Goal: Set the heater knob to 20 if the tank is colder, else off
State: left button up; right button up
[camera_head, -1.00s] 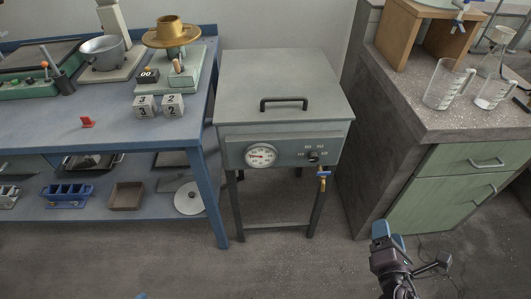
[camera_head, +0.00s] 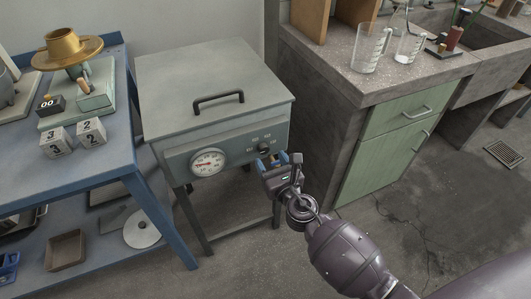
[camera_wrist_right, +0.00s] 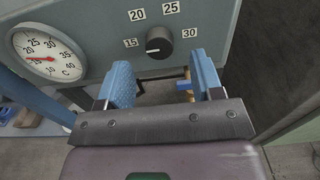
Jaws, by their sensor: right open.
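The grey tank (camera_head: 210,85) stands on dark legs between the blue bench and the concrete counter. Its front panel carries a round white gauge (camera_head: 208,162) and a black heater knob (camera_head: 264,149). In the right wrist view the gauge (camera_wrist_right: 46,53) has a red needle pointing left, below the 25; its exact reading is unclear. The knob (camera_wrist_right: 160,42) sits among labels 15, 20, 25 and 30. Its white mark points down-left, below the 15 label. My right gripper (camera_head: 272,161) is open and empty, its blue fingers (camera_wrist_right: 162,72) just below and in front of the knob. My left gripper is out of view.
A brass tap with a blue handle (camera_wrist_right: 185,87) shows below the panel, behind the right finger. The blue bench (camera_head: 90,165) is at left.

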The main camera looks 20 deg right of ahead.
aim_at(265, 151)
jog(key=w, duration=0.3)
jog(key=shift+a, duration=0.1)
jog(key=shift+w, duration=0.3)
jog(key=c, duration=0.9)
